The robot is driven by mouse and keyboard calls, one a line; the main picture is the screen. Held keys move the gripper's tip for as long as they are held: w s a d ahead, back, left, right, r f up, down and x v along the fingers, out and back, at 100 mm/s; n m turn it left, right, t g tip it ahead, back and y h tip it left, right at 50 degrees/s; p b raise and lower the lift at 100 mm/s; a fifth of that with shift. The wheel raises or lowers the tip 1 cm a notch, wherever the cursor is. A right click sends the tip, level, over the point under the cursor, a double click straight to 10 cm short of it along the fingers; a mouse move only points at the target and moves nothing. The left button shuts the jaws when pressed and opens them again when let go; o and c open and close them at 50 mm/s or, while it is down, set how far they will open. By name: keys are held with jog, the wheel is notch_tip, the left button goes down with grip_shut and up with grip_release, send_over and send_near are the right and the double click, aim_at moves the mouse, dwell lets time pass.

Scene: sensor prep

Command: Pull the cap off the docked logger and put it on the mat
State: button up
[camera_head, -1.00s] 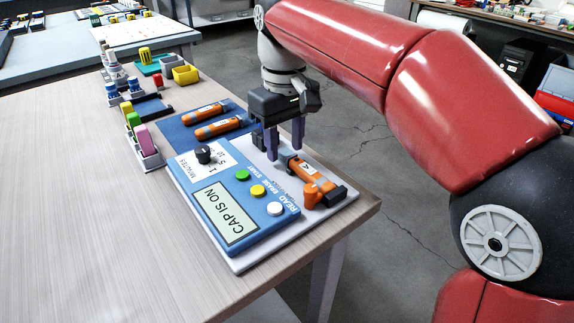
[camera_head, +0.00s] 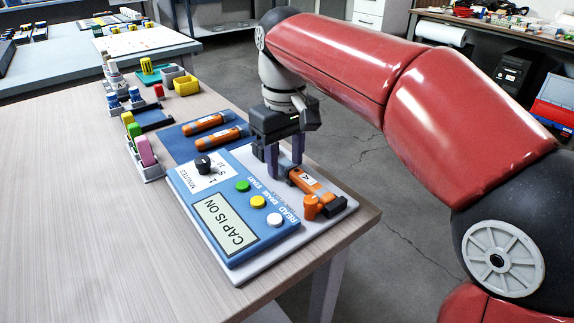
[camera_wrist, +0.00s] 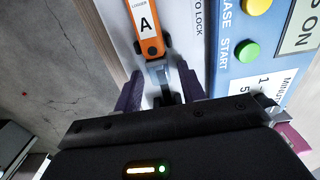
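The docked logger (camera_head: 309,183) is orange with a white label marked A. It lies in a dock on the right of the station and also shows in the wrist view (camera_wrist: 147,25). Its grey, translucent-looking cap (camera_wrist: 157,73) is at the end nearest my gripper. My gripper (camera_head: 285,172) is open, its purple fingers low on both sides of the cap end, with gaps visible in the wrist view (camera_wrist: 162,92). In the head view the fingers partly hide the cap. The blue mat (camera_head: 172,147) lies behind the station and holds two orange loggers.
The station's display (camera_head: 225,224) reads CAP IS ON. Beside it are green, yellow and white buttons and a black dial (camera_head: 203,164). An orange knob (camera_head: 312,206) stands by the logger's far end. A rack of coloured pieces (camera_head: 147,168) stands left of the mat.

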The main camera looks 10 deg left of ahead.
jog(key=shift+c, duration=0.3)
jog(key=c, duration=0.6)
jog(key=shift+c, duration=0.2)
jog(key=shift+w+a+p, duration=0.8)
jog(key=shift+a+p, duration=0.15)
jog(key=shift+p, duration=0.2)
jog(key=shift+r, duration=0.1)
jog(key=shift+r+p, duration=1.15)
jog(key=shift+r, duration=1.5)
